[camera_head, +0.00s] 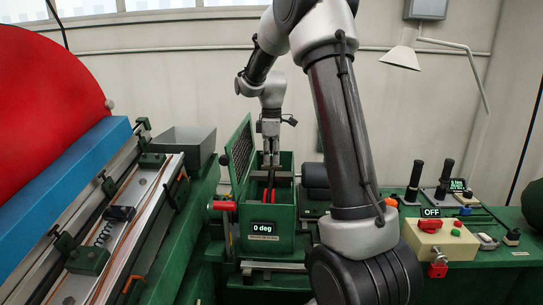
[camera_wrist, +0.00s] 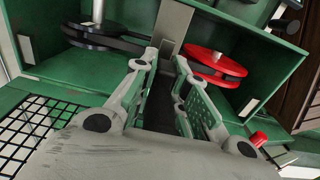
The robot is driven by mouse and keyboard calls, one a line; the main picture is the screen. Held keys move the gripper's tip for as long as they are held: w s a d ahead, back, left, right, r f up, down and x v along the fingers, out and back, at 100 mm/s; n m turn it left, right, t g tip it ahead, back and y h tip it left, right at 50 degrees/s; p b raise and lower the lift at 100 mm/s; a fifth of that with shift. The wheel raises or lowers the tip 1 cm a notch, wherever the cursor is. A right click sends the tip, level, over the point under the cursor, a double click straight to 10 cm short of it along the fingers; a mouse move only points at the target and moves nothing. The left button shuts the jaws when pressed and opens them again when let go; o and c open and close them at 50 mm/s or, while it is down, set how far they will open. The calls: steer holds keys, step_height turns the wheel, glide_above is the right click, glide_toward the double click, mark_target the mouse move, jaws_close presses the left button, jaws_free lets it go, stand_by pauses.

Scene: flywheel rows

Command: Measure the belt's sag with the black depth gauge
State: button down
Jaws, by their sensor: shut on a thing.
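In the wrist view my gripper (camera_wrist: 167,62) points into the open green housing, its two fingers closed on a dark object (camera_wrist: 160,105). This looks like the black depth gauge, mostly hidden by the fingers. Beyond the fingertips is a grey upright block (camera_wrist: 173,28). A dark belt (camera_wrist: 122,43) passes around the black pulley at left and runs behind the fingers toward the red pulley (camera_wrist: 215,64) at right. I cannot tell whether the held object touches the belt. In the head view my gripper (camera_head: 270,155) reaches down into the green housing (camera_head: 278,222).
The housing's hinged lid (camera_head: 241,150) stands open at left, and its front display reads "0 deg". A red handle (camera_head: 224,205) sticks out at left. On the right bench are a control box (camera_head: 440,240) reading OFF and black-handled tools (camera_head: 415,180). Housing walls closely surround my gripper.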

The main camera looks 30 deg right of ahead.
mark_target(272, 151)
steer(key=shift+f, duration=0.9)
stand_by(0.3)
steer(key=shift+r, duration=3)
steer(key=shift+d, duration=0.1)
